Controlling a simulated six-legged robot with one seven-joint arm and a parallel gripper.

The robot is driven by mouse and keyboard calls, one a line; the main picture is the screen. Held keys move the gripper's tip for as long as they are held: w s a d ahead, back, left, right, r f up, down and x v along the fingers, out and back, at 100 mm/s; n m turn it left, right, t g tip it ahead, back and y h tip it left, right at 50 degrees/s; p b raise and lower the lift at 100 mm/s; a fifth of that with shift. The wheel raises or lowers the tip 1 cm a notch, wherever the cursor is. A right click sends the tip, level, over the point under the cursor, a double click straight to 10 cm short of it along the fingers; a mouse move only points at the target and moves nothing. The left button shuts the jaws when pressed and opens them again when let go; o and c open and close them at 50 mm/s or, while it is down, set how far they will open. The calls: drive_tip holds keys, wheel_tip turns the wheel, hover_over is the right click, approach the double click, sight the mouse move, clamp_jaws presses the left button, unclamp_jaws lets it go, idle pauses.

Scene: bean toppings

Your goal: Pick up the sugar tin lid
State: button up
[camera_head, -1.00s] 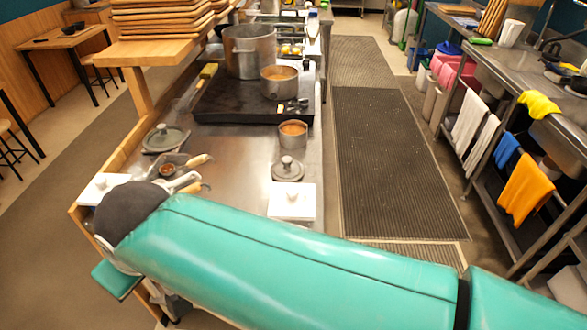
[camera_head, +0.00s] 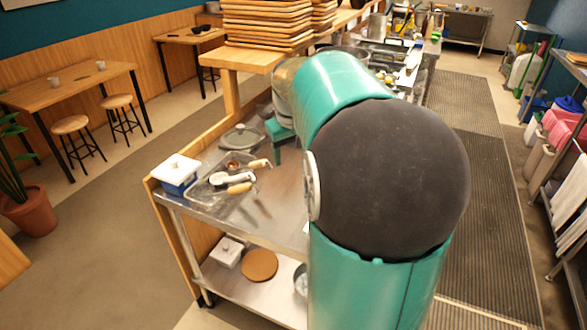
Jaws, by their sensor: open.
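A white square lid (camera_head: 177,167) with a small knob sits on a blue-sided tin (camera_head: 178,187) at the near left corner of the steel counter. No label is readable, so I cannot tell if this is the sugar tin. My arm reaches over the counter, and its teal far end comes down to the right of the tin, beyond the wooden-handled tools. I cannot make out my gripper's fingers. The counter's right part, where a second white lid showed earlier, is hidden behind my arm.
A grey round lid (camera_head: 241,137) lies behind the tin. A tray (camera_head: 207,190) with wooden-handled tools stands beside the tin. Stacked boards (camera_head: 265,22) stand on a raised wooden shelf. The lower shelf holds a white box (camera_head: 227,251) and a brown round board (camera_head: 259,265).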

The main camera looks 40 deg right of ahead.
drive_tip(key=s+d+f+m+y, duration=0.15)
drive_tip(key=d+f, duration=0.25)
drive_tip(key=d, duration=0.6)
drive_tip(key=s+d+f+h, duration=0.1)
drive_tip(key=s+d+f, duration=0.15)
drive_tip(key=d, duration=0.65)
drive_tip(key=shift+g+y, duration=0.35)
drive_tip(key=shift+g, duration=0.05)
drive_tip(key=f, duration=0.3)
drive_tip(key=w+f, duration=0.1)
drive_tip(key=f, duration=0.2)
drive_tip(key=d+f, duration=0.1)
drive_tip(key=f, duration=0.2)
drive_tip(key=shift+w+d, duration=0.1)
drive_tip(key=shift+w, duration=0.25)
drive_tip(key=shift+w+d+f, duration=0.1)
drive_tip(key=shift+w+f, duration=0.05)
drive_tip(key=shift+f, duration=1.25)
drive_tip(key=shift+w+f, duration=0.15)
drive_tip(key=shift+f, duration=1.25)
drive_tip(key=shift+c, duration=0.5)
drive_tip(key=c, duration=1)
